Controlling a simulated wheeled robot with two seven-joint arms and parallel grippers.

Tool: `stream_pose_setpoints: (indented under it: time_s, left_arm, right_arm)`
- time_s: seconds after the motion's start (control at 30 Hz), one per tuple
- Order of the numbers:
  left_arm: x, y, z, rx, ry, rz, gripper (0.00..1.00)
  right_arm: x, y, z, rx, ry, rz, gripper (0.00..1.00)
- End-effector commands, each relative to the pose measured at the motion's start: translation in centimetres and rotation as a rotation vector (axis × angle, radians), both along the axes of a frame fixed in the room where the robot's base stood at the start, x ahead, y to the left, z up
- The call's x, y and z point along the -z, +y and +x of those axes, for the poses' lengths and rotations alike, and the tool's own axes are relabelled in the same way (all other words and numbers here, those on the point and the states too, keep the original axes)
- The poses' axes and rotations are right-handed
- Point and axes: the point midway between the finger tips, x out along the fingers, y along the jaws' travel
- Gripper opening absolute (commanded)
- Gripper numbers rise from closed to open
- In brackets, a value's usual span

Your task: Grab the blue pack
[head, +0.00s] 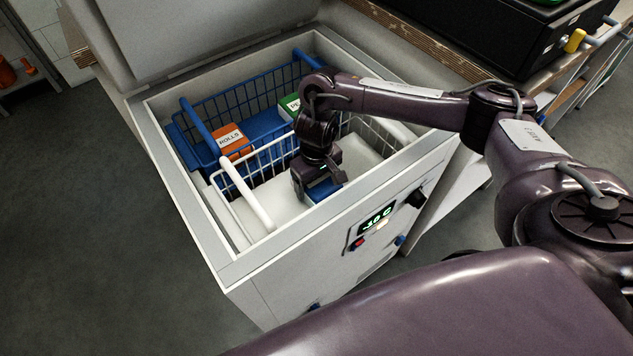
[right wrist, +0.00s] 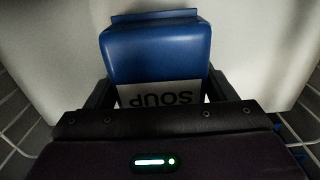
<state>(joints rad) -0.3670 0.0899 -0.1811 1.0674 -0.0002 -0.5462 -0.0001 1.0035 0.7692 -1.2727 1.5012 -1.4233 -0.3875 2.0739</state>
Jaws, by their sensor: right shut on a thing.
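The blue pack (head: 322,189) is inside the white chest freezer, low in the white wire basket. In the right wrist view the blue pack (right wrist: 156,52) has a white label reading SOUP, upside down. My right gripper (head: 318,186) reaches down into the basket from above. Its fingers (right wrist: 158,92) are shut on the blue pack, one on each side of the label end. Much of the pack is hidden by the gripper in the head view. My left gripper is not in view.
The open chest freezer (head: 185,225) has a raised lid (head: 180,35). A blue wire basket (head: 190,115) beside the white basket (head: 258,200) holds an orange ROLLS pack (head: 233,141) and a green pack (head: 290,104). The freezer's rim and basket handles surround my right gripper.

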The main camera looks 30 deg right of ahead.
Motion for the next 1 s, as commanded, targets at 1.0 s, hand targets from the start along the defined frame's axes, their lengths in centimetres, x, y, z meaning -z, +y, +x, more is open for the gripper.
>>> stream_pose_setpoints:
  time_s: [1.0]
  left_arm:
    - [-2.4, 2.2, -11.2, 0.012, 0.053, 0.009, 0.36]
  right_arm:
    - [-18.1, 0.0, 0.1, 0.000, -0.004, 0.000, 0.40]
